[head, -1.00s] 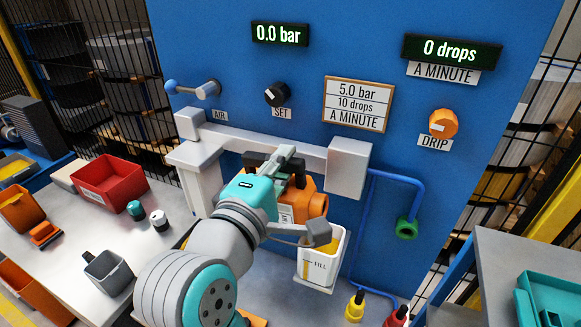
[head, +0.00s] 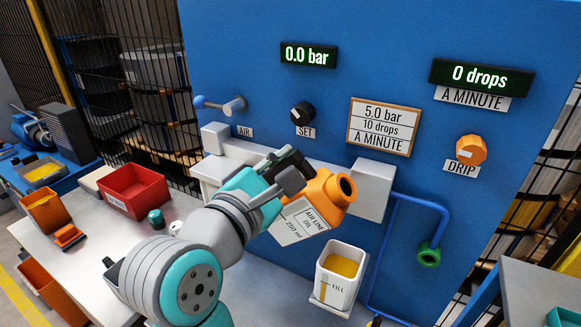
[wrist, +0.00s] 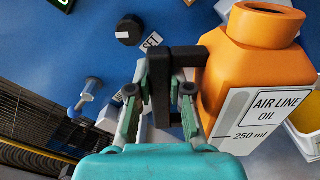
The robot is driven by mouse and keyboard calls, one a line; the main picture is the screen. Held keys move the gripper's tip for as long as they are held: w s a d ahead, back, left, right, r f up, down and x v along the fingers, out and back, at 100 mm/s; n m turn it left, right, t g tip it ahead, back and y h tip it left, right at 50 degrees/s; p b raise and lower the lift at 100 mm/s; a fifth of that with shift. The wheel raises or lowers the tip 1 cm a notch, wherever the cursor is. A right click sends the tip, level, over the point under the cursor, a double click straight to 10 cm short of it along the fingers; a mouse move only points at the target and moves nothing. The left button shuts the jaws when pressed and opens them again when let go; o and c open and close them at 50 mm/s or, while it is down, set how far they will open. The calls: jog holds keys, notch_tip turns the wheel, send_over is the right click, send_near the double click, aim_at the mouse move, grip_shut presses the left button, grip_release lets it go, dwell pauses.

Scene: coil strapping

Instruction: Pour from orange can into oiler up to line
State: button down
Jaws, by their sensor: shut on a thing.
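The orange can (head: 322,196), labelled air line oil 250 ml, is held up in front of the blue panel. It is tilted, its open mouth up and to the right. My gripper (head: 285,170) is shut on the can's black handle, which shows between the fingers (wrist: 160,95) in the wrist view. The can (wrist: 250,65) is to the right of the fingers there. The oiler (head: 338,278) is a white cup with a FILL mark, below and right of the can. Yellow-orange oil shows inside it. No stream shows between them. I cannot tell the exact oil level against the line.
A grey block (head: 371,190) on the panel's rail is close to the right of the can's mouth. A blue pipe (head: 397,240) runs down right of the oiler. A red bin (head: 135,190) and small parts sit on the bench at left.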

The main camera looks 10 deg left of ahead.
jog(key=n, duration=0.1)
jog(key=f+n, duration=0.1)
jog(key=n, duration=0.1)
jog(key=f+n, duration=0.1)
jog(key=shift+d+n, duration=0.15)
jog(key=shift+n, duration=0.25)
jog(key=shift+s+d+f+n, duration=0.1)
jog(key=shift+d+f+n, duration=0.15)
jog(key=shift+f+n, duration=0.35)
jog(key=shift+s+d+f+n, duration=0.1)
jog(key=shift+d+f+n, duration=0.15)
jog(key=shift+f+n, duration=0.35)
jog(key=shift+s+d+f+n, duration=0.1)
jog(key=shift+d+f+n, duration=0.25)
jog(key=shift+n, duration=0.45)
jog(key=shift+a, duration=0.1)
